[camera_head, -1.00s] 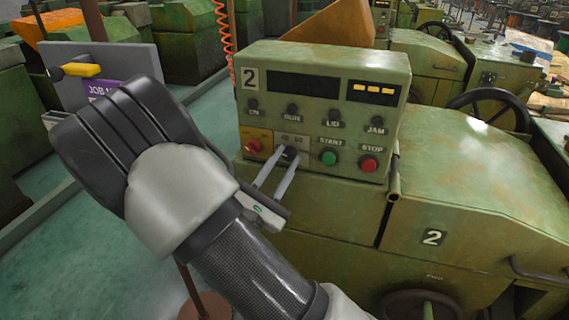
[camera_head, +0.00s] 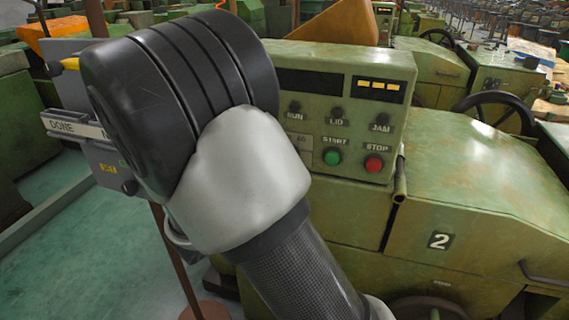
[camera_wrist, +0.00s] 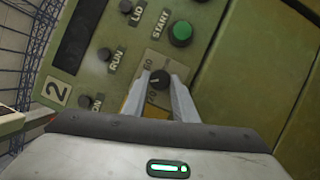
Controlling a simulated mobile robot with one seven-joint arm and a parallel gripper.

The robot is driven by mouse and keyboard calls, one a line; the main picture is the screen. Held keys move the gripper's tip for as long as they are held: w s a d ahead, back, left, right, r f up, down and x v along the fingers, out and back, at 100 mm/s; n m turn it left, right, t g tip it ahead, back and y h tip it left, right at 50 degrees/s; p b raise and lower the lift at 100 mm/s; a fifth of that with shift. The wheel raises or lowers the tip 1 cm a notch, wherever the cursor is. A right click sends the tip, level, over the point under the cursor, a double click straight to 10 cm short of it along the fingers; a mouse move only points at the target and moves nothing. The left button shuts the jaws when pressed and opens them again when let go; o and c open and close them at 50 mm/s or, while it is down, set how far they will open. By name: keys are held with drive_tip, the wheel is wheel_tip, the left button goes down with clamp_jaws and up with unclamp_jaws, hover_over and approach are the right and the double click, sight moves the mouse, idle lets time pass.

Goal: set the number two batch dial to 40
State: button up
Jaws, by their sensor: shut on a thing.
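The number two batch dial (camera_wrist: 157,84) is a dark round knob on a pale scale plate in the wrist view. A light pointer mark shows on it. Small numerals stand around it; they are tilted and too small to read surely, so I cannot tell the setting. My gripper (camera_wrist: 161,76) is shut on the dial, one pale finger on each side. In the head view my arm covers the dial and the gripper; only the right edge of the scale plate (camera_head: 303,142) shows.
The green control box (camera_head: 345,65) carries a green START button (camera_head: 332,156), a red STOP button (camera_head: 373,163) and lamps labelled RUN, LID and JAM. START also lies close to the dial in the wrist view (camera_wrist: 180,34). A sign board stands left of my arm.

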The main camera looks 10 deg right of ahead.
idle(0.3)
drive_tip(key=o, duration=1)
drive_tip(key=shift+o, duration=0.2)
drive_tip(key=v, duration=1.7)
drive_tip(key=shift+s+a, duration=0.2)
